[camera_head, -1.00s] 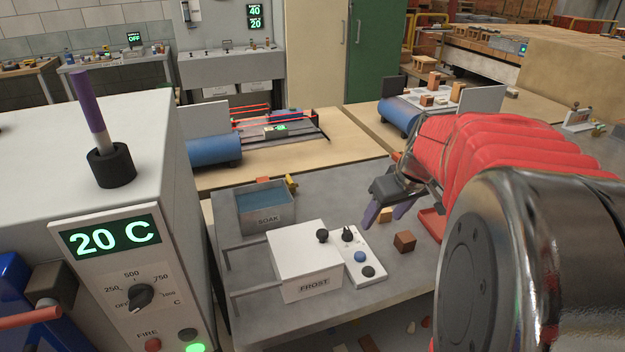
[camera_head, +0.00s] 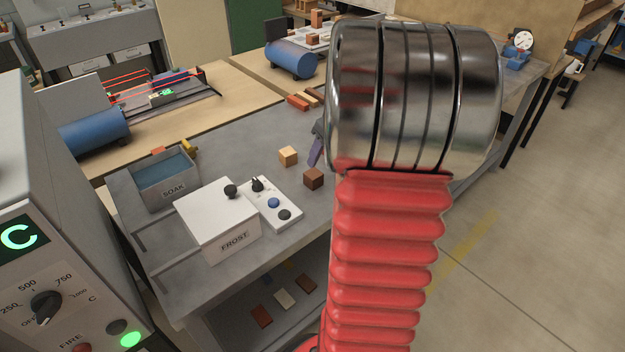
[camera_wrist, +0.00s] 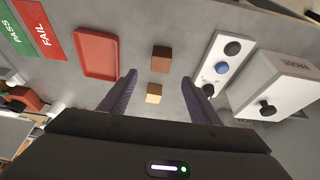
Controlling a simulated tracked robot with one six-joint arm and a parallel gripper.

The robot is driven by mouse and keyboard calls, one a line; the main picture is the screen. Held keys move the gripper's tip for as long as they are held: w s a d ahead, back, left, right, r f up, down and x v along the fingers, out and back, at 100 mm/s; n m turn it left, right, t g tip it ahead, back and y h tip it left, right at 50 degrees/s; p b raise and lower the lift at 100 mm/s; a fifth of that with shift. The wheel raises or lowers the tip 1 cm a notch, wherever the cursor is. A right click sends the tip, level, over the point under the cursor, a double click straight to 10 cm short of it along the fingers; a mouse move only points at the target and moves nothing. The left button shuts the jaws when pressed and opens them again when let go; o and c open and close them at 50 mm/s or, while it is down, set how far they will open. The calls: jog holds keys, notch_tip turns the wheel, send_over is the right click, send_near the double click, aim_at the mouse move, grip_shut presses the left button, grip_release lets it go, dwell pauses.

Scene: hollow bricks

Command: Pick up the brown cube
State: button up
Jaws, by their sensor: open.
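The brown cube (camera_head: 313,178) sits on the grey bench, just left of my arm in the head view. In the wrist view the brown cube (camera_wrist: 161,59) lies ahead of my open gripper (camera_wrist: 160,92), roughly in line with the gap between the purple fingers and beyond their tips. A lighter tan cube (camera_head: 288,156) stands near it; in the wrist view the tan cube (camera_wrist: 154,93) appears between the fingertips. Nothing is held. In the head view my arm hides most of the gripper; only a purple finger shows.
A white FROST box (camera_head: 218,218) and a control panel (camera_head: 272,203) with knobs stand left of the cubes. A SOAK tank (camera_head: 168,180) is farther left. A red tray (camera_wrist: 97,54) and PASS/FAIL signs (camera_wrist: 40,28) lie on the cubes' other side.

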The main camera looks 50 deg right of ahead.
aim_at(314, 173)
jog(key=x, duration=0.7)
jog(key=shift+w+f, duration=0.1)
jog(key=shift+f, duration=0.05)
jog(key=shift+x, duration=2.5)
jog(key=shift+c, duration=0.4)
jog(key=c, duration=1.3)
jog(key=shift+o, duration=0.2)
